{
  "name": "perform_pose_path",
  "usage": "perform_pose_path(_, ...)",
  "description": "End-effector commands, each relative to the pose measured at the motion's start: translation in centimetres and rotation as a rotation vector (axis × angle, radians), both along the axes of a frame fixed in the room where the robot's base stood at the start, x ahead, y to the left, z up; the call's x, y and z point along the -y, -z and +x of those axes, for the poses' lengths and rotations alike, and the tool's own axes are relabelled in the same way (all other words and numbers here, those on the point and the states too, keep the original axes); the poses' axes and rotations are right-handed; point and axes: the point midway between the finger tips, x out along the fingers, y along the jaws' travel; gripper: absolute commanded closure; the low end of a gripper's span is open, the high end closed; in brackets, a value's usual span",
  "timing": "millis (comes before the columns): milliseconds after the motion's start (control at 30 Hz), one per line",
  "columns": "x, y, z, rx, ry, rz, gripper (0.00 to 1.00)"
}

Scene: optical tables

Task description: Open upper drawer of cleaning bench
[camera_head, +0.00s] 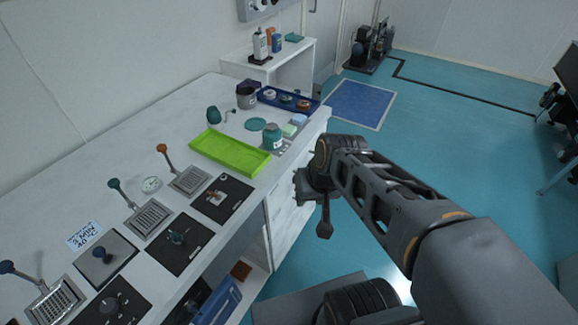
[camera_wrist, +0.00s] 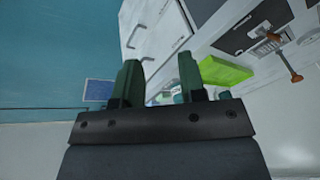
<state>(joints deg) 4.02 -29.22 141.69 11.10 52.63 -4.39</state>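The cleaning bench (camera_head: 150,110) is a long white bench along the left wall. Its white drawer fronts (camera_head: 287,208) face right, below the end with the green tray, partly hidden behind my gripper (camera_head: 311,203). In the wrist view, my gripper (camera_wrist: 160,60) has two dark green fingers spread apart with nothing held between them. The upper drawer's handle (camera_wrist: 168,55), on the tray side, appears between and beyond the fingertips. The lower handle (camera_wrist: 133,30) is farther left. Both drawers look shut. I cannot tell how close the fingertips are to the upper handle.
A bright green tray (camera_head: 229,151), a teal jar (camera_head: 272,137) and a dark blue tray (camera_head: 287,100) stand on the bench top. Open shelf space with a blue item (camera_head: 220,302) is below. The teal floor (camera_head: 440,150) to the right is mostly clear.

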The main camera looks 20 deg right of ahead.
Motion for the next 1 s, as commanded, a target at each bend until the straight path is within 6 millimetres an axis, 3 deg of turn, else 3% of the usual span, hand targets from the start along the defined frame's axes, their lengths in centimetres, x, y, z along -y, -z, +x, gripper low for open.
perform_pose_path(33, 0.1, 3.7, 0.6, -0.018, 0.041, 0.07, 0.62)
perform_pose_path(100, -0.1, 6.6, 1.9, -0.025, 0.101, 0.196, 0.62)
perform_pose_path(267, 0.7, 12.1, 6.2, 0.034, 0.256, 0.509, 0.62)
perform_pose_path(400, 3.6, 15.5, 10.4, 0.163, 0.398, 0.743, 0.62)
perform_pose_path(600, 10.0, 18.8, 14.5, 0.393, 0.586, 0.961, 0.62)
perform_pose_path(733, 13.8, 20.0, 15.7, 0.518, 0.675, 1.031, 0.62)
perform_pose_path(867, 16.2, 20.6, 16.3, 0.596, 0.728, 1.064, 0.62)
perform_pose_path(1000, 17.0, 20.9, 17.2, 0.63, 0.749, 1.079, 0.62)
